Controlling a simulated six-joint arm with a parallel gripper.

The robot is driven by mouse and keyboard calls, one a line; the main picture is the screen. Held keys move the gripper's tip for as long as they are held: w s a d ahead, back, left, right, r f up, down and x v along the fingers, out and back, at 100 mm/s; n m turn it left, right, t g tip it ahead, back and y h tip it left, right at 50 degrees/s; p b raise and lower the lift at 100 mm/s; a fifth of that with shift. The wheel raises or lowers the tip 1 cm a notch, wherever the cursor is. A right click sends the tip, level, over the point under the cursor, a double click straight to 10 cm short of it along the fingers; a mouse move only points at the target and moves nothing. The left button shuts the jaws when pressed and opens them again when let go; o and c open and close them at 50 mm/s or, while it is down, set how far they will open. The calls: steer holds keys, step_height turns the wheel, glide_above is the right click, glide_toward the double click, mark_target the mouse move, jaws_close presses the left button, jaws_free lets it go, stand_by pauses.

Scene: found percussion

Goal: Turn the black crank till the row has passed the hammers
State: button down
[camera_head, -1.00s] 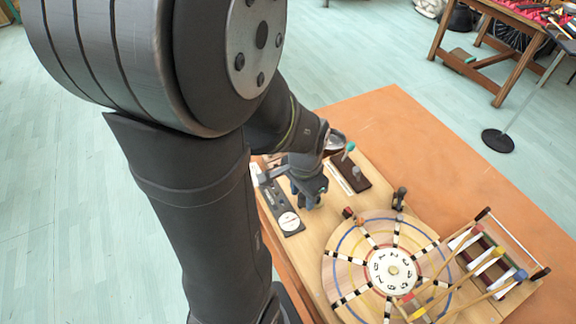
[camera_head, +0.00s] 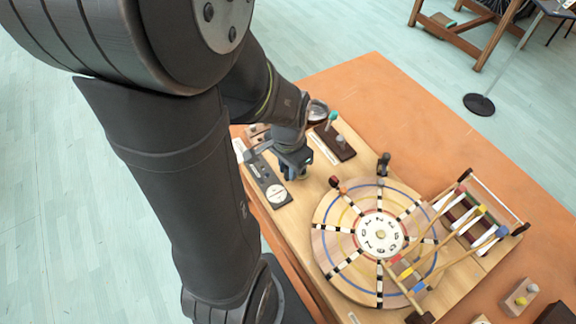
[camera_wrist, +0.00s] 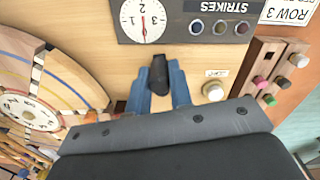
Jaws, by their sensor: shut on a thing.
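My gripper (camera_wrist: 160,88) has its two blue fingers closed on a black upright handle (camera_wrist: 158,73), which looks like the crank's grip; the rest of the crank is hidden. In the head view my gripper (camera_head: 295,170) stands at the board's left part, left of the round wooden disc. The disc (camera_head: 322,243) has coloured rings, black-and-white spokes and a numbered white hub; part of it shows in the wrist view (camera_wrist: 48,75). Several hammers (camera_head: 450,255) with red, yellow and blue parts reach from the disc's right side toward a bar frame (camera_head: 500,205).
A grey panel (camera_head: 263,178) with a dial and STRIKES lamps lies beside my gripper; its red needle points down in the wrist view. A white button (camera_wrist: 213,92) sits close right of the fingers. A brown peg block (camera_wrist: 262,75) is further right. Dark knobs (camera_head: 384,160) stand behind the disc.

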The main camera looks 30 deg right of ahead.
steer(key=n, duration=0.1)
steer(key=s+n, duration=0.1)
steer(key=n, duration=0.2)
steer(key=shift+s+d+n, duration=0.25)
steer(key=shift+s+n, duration=0.05)
steer(key=shift+s, duration=0.05)
steer(key=n, duration=0.2)
steer(key=s+d+n, duration=0.1)
steer(key=n, duration=0.1)
steer(key=shift+s, duration=0.2)
steer(key=n, duration=0.2)
steer(key=d+n, duration=0.1)
steer(key=n, duration=0.1)
steer(key=shift+s+d, duration=0.1)
steer(key=shift+s, duration=0.3)
steer(key=shift+s+d+n, duration=0.1)
steer(key=shift+d+n, duration=0.3)
steer(key=shift+n, duration=0.75)
steer(key=shift+s+d+n, duration=0.1)
steer(key=shift+d+n, duration=0.3)
steer(key=shift+n, duration=0.75)
steer(key=c, duration=1.3)
jaws_free()
steer(key=shift+r, duration=0.1)
step_height(320, 180, up, 17)
steer(key=shift+r, duration=0.15)
